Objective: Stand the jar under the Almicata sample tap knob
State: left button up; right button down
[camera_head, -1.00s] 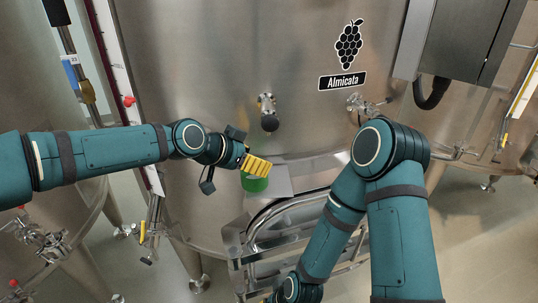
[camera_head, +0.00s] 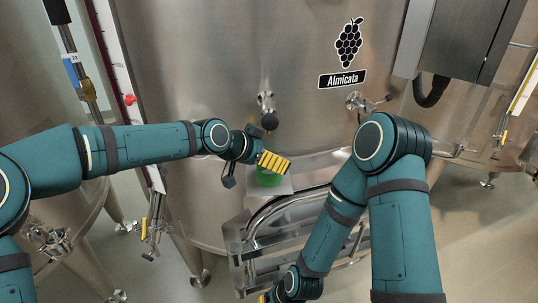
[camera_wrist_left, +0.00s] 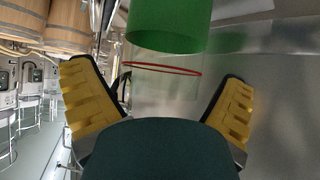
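The jar (camera_head: 268,178) shows green below my left gripper's yellow fingers. In the left wrist view the jar's green part (camera_wrist_left: 168,30) is at the top, with a clear part and a thin red ring below it. My left gripper (camera_head: 273,162) has its fingers wide apart, one on each side of the jar, which moves along with it. Finger contact is not clearly visible. The sample tap with its dark knob (camera_head: 268,123) is on the Almicata vat (camera_head: 200,60), just above the gripper in the picture. My right gripper (camera_head: 268,298) is mostly cut off at the bottom edge.
A pale flat top (camera_head: 284,188) lies below the jar, on a metal frame with curved rails (camera_head: 262,222). Another valve (camera_head: 357,101) projects from the vat to the right. My right arm crosses in front of the vat. A red-marked level gauge (camera_head: 118,80) stands at left.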

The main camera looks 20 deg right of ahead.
pick_arm(q)
jog(key=shift+s+a+r, duration=0.1)
jog(key=shift+a+r, duration=0.25)
jog(key=shift+a, duration=0.1)
jog(key=v, duration=1.1)
jog(key=s+a+f+n, duration=0.1)
jog(key=a+f+n, duration=0.1)
jog(key=f, duration=0.6)
jog(key=s+a+f+n+y, duration=0.1)
jog(key=a+f+n, duration=0.1)
jog(key=f, duration=0.6)
jog(key=s+a+f+n+y, duration=0.1)
jog(key=s+a+f+n, duration=0.1)
jog(key=f, duration=0.6)
jog(key=shift+a+f+n+g+b, duration=0.15)
jog(key=shift+f+n+g+b, duration=0.1)
jog(key=shift+n+g+b, duration=0.25)
jog(key=s+a+f+n+y, duration=0.4)
jog(key=s+a+f+n, duration=0.4)
jog(key=s+a+f, duration=0.4)
notch_tip(320, 180, down, 5)
jog(key=s, duration=0.3)
jog(key=shift+a+g, duration=0.25)
jog(key=shift+g, duration=0.15)
jog(key=shift+r, duration=0.1)
